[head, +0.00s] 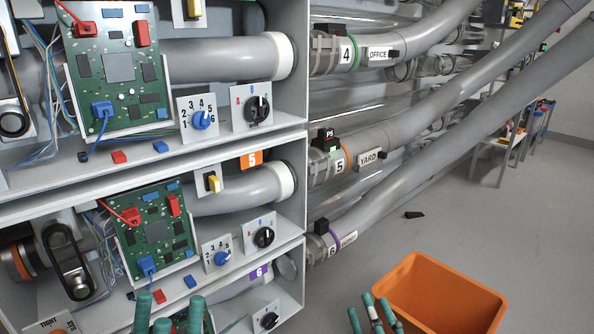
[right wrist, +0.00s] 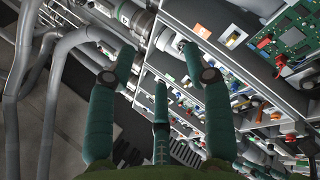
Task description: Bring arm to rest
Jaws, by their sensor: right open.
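My left gripper (head: 170,316) shows at the bottom left of the head view as green fingertips pointing up, apart, in front of the lower shelf. Nothing shows between them, and its palm and arm are below the picture. My right gripper (head: 372,312) shows at the bottom centre, its green fingers overlapping the left side of the orange bin in the picture. In the right wrist view my right gripper (right wrist: 158,85) has its three green fingers spread, open and empty. No arm links show in the head view.
A shelf rack (head: 150,185) with circuit boards and dials fills the left. Grey tubes (head: 420,115) run from it to the upper right. An orange bin (head: 440,297) stands on the floor. A small black piece (head: 414,215) lies on open grey floor (head: 510,225).

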